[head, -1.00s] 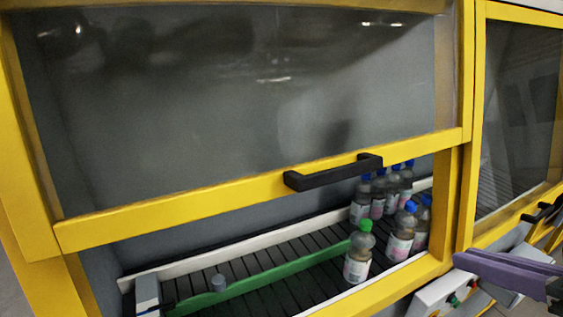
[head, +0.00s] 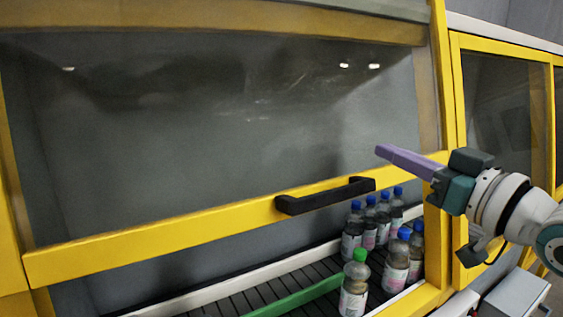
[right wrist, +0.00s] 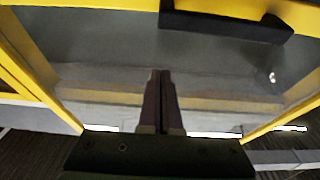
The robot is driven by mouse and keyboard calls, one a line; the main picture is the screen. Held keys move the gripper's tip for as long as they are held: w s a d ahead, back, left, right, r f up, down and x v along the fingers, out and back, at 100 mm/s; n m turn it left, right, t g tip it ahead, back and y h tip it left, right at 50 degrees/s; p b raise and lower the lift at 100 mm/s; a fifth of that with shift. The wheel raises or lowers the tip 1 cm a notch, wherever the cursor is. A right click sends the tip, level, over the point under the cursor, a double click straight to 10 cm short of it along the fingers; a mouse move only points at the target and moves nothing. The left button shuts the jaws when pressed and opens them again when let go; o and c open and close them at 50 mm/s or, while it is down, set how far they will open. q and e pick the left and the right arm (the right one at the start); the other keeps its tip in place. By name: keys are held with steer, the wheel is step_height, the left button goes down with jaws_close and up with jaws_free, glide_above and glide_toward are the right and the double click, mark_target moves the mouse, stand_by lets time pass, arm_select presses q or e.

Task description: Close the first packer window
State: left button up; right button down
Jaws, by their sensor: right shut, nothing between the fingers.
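The first packer window (head: 240,120) is a large glass pane in a yellow frame. It is partly raised, with an open gap below its bottom rail. A black bar handle (head: 325,196) sits on that rail, and it also shows at the top of the right wrist view (right wrist: 228,25). My right gripper (head: 380,151) has purple fingers, shut and empty. It is to the right of the handle and a little above it, apart from it in the head view. The shut fingers also show in the right wrist view (right wrist: 160,75). My left gripper is not in view.
Behind the gap, several bottles with blue caps (head: 396,262) and one with a green cap (head: 354,287) stand on a dark slatted conveyor. A green guide rail (head: 295,300) runs along it. A second yellow-framed window (head: 505,110) is at the right, behind my right arm.

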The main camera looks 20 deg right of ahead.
steer(key=shift+w+a+f+p, duration=0.1)
steer(key=shift+w+f+p, duration=0.25)
steer(key=shift+f, duration=0.6)
steer(key=shift+w+f+p, duration=0.2)
steer(key=shift+w+f, duration=0.25)
steer(key=shift+f, duration=0.45)
steer(key=s+f+b, duration=0.3)
steer(key=f+b, duration=0.6)
steer(key=f, duration=0.2)
steer(key=s+f+b, duration=0.3)
steer(key=f+b, duration=0.6)
steer(key=f, duration=0.3)
steer(key=s+f+b, duration=0.3)
steer(key=f+b, duration=0.6)
steer(key=f, duration=0.3)
steer(key=shift+d+b, duration=0.35)
steer(key=shift+d, duration=0.05)
